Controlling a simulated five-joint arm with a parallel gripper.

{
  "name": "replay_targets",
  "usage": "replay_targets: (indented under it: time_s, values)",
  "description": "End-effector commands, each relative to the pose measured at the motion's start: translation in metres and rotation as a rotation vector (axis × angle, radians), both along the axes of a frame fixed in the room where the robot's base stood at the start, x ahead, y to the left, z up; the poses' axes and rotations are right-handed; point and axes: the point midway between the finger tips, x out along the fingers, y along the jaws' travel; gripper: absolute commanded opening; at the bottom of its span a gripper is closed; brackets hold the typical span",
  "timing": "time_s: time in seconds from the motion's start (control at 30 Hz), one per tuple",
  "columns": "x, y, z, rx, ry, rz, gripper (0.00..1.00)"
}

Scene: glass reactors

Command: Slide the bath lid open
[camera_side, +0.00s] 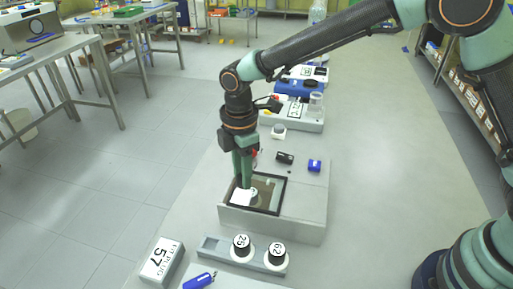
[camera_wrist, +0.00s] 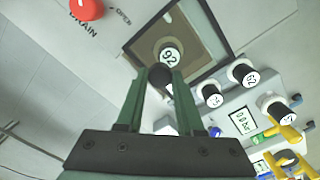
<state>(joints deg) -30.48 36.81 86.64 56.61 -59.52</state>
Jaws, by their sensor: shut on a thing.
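The bath (camera_side: 270,223) is a light grey box with a dark-framed square top. The bath lid (camera_side: 268,193) looks like a tinted pane inside that frame; I cannot tell how far it is open. My gripper (camera_side: 243,184) points down at the left part of the pane. In the wrist view my gripper (camera_wrist: 160,80) is shut on a dark round knob (camera_wrist: 160,73), which appears to be the lid's handle. A white numbered cap (camera_wrist: 171,55) shows in the framed area, just beyond the knob.
A red drain knob (camera_wrist: 86,9) is beside the bath, near the printed word OPEN (camera_wrist: 123,16). A grey rack (camera_side: 217,245) with two numbered caps stands in front, with a block marked 57 (camera_side: 161,261) and a blue item (camera_side: 199,280). Small blue and dark items lie behind the frame.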

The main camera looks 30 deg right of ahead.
Motion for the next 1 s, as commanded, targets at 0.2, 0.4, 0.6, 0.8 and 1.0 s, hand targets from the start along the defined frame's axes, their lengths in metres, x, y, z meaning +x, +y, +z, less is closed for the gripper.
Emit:
replay_targets:
  time_s: [0.2, 0.4, 0.6, 0.8, 1.0]
  values:
    - [-0.023, -0.024, 0.002, 0.002, -0.004, -0.001, 0.0]
    - [-0.044, -0.046, 0.002, 0.003, -0.005, -0.001, 0.0]
    - [-0.058, -0.059, 0.002, 0.003, -0.005, -0.001, 0.0]
    - [-0.061, -0.062, 0.001, 0.003, -0.005, -0.001, 0.0]
    - [-0.06, -0.061, 0.001, 0.003, -0.005, -0.001, 0.44]
